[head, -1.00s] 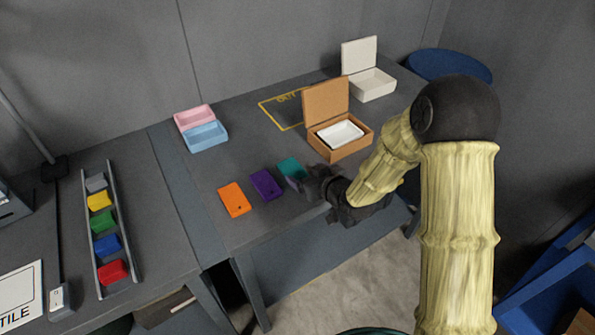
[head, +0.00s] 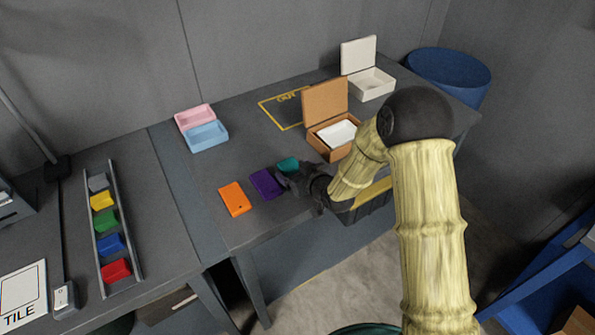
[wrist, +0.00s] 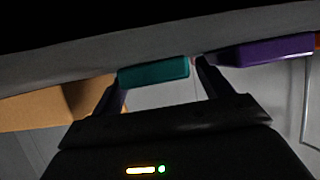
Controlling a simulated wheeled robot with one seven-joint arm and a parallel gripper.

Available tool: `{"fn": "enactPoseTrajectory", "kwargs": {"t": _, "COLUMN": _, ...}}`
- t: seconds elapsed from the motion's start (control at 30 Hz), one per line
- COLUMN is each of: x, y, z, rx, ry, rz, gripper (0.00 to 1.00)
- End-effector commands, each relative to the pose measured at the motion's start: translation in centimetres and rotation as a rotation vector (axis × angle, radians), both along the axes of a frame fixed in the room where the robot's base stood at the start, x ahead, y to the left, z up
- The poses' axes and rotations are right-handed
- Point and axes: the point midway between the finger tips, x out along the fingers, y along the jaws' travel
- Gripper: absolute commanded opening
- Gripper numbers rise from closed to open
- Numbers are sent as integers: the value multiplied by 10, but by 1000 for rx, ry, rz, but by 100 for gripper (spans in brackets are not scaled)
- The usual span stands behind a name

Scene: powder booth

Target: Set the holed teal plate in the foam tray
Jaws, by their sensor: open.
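The teal plate (head: 287,163) lies on the dark bench, right of the purple plate, its near part hidden by my gripper. In the wrist view the teal plate (wrist: 153,73) shows edge-on between the two fingertips; its hole cannot be made out. My gripper (head: 284,174) is open, low over the bench at the plate's near side. In the wrist view the fingers of my gripper (wrist: 158,78) are spread to either side of the plate, and I cannot tell whether they touch it. A white tray (head: 336,134), apparently the foam tray, sits inside an open brown box (head: 325,101).
The purple plate (head: 266,184) is close to my gripper's left, and the orange plate (head: 235,198) is beyond it. Pink (head: 194,116) and blue (head: 206,137) bins stand at the back left. A white lidded box (head: 371,84) stands behind the brown box. A yellow outline (head: 284,107) marks clear bench.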

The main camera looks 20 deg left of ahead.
Motion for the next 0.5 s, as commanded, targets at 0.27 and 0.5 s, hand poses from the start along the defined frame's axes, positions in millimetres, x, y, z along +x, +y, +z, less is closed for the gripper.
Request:
{"fn": "enactPoseTrajectory", "kwargs": {"t": 0.27, "x": 0, "y": 0, "z": 0, "rx": 0, "ry": 0, "rz": 0, "gripper": 78}}
{"fn": "enactPoseTrajectory", "kwargs": {"t": 0.5, "x": 0, "y": 0, "z": 0, "rx": 1, "ry": 1, "rz": 0, "gripper": 59}}
